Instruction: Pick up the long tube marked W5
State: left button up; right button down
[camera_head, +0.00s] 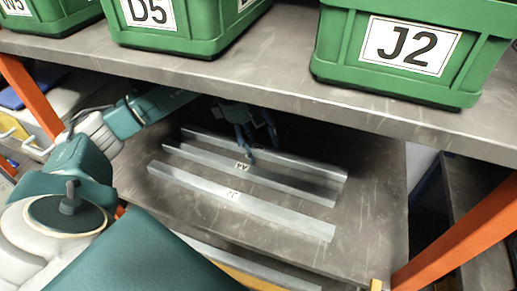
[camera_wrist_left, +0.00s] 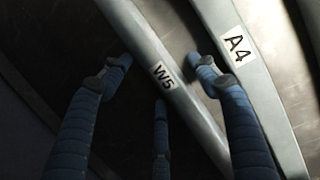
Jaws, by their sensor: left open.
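My right gripper is not in view.
A tube marked A4 (camera_wrist_left: 250,75) lies parallel beside W5, close to one finger. Another labelled tube (camera_head: 285,219) lies nearer the front. The upper shelf (camera_head: 270,85) overhangs my left gripper and carries green bins (camera_head: 385,75). Orange posts (camera_head: 460,235) stand at the sides.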

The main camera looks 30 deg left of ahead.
pick_arm(q)
grip_shut()
jog(key=shift+r, duration=0.1)
dwell(0.4)
